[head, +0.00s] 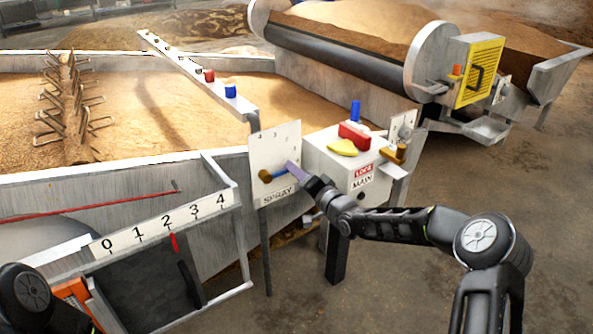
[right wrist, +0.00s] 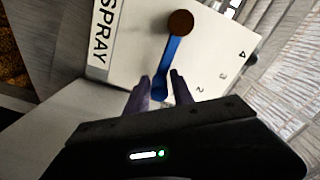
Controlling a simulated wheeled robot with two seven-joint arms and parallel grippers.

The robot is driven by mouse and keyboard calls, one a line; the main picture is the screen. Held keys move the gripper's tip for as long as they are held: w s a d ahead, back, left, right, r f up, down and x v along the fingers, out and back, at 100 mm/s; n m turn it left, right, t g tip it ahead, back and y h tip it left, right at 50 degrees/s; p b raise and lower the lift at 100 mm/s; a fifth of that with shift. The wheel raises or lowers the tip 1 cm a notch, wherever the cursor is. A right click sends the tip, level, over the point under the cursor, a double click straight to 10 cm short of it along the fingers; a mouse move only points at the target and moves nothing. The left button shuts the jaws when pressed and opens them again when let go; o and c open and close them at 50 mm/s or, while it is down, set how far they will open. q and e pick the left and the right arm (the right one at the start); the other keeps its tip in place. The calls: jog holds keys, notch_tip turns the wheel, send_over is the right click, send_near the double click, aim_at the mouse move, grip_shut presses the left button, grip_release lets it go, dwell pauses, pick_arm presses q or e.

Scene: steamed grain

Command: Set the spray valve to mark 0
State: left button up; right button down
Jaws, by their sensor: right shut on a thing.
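The white spray plate (head: 267,150) stands upright on a post at the trough's near corner, labelled SPRAY. Its blue lever (head: 279,173) runs from a brown round hub (head: 265,176) to the right. My right gripper (head: 291,166) is at the lever's free end. In the right wrist view, the blue lever (right wrist: 170,62) reaches from the brown hub (right wrist: 180,22) down between the fingertips (right wrist: 158,88), which are shut on it. Marks 2, 3 and 4 show to the right of the lever there; I cannot see marks 0 and 1. My left gripper is out of view.
A white box (head: 345,165) labelled LOCK and MAIN, with red, yellow and blue parts, stands just right of the plate. A 0-to-4 scale (head: 165,225) with a red pointer is at the front left. A grain trough (head: 180,115) lies behind. Open floor is at right.

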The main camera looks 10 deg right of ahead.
jog(key=shift+s+d+f, duration=0.1)
jog(key=shift+f, duration=0.55)
jog(key=c, duration=1.3)
grip_release()
jog(key=shift+r, duration=0.2)
jog(key=shift+r, duration=0.2)
jog(key=p+v, duration=0.2)
jog(key=v, duration=0.5)
jog(key=shift+s, duration=0.35)
